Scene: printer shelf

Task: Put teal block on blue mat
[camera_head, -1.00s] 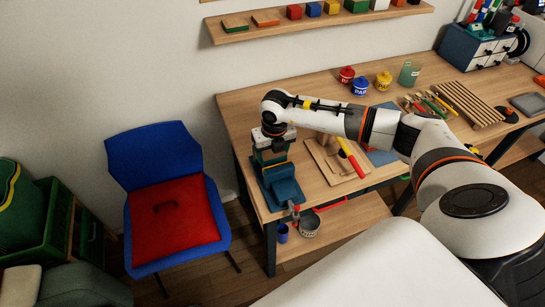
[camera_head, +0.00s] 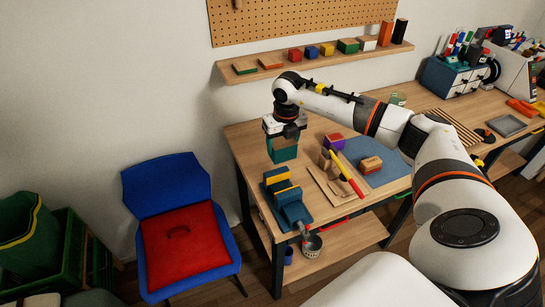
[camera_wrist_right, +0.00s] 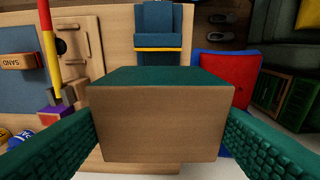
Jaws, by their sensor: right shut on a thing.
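The teal block (camera_head: 284,153) has a teal face and plain wooden sides. My right gripper (camera_head: 284,133) is shut on it and holds it near the table's left end, beyond the blue stepped stand. In the right wrist view the block (camera_wrist_right: 160,122) fills the middle, between the two green textured fingers. The blue mat (camera_head: 395,168) lies flat on the table to the right of the gripper. A wooden block (camera_head: 371,165) sits on the mat. Part of the mat (camera_wrist_right: 20,88) shows at the left of the wrist view. My left gripper is not in view.
Between the gripper and the mat are a wooden board (camera_head: 327,183) with a red-and-yellow stick (camera_head: 346,172) and a purple-and-red block (camera_head: 333,142). The blue stand (camera_head: 291,209) is at the table's front left. A wall shelf (camera_head: 320,62) runs behind.

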